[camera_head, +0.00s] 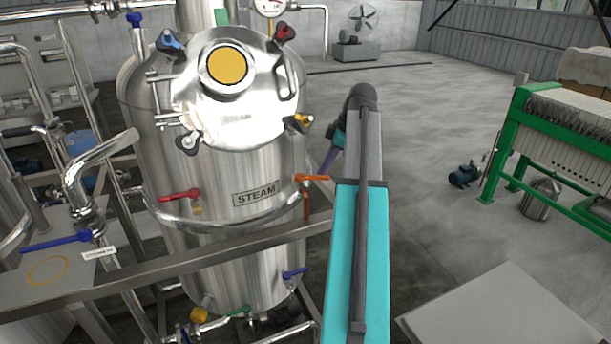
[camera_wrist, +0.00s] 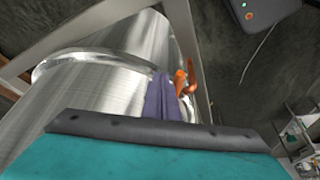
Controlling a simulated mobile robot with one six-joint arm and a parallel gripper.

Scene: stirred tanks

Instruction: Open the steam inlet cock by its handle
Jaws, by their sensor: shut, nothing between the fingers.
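A steel tank (camera_head: 235,180) carries a plate marked STEAM (camera_head: 256,193). To the right of the plate is a cock with an orange handle (camera_head: 313,178). A red handle (camera_head: 180,195) sits to the left of the plate. I cannot tell from the lettering which of them is the steam inlet. The orange handle also shows in the wrist view (camera_wrist: 181,80), just right of my gripper's purple fingers (camera_wrist: 162,96). My gripper (camera_head: 329,160) is shut and empty, close to the orange handle. I cannot tell whether they touch. My arm partly hides the gripper in the head view.
A steel frame rail (camera_head: 190,268) crosses in front of the tank. A green-framed machine (camera_head: 500,150) stands at the right. The floor between it and the tank is mostly clear.

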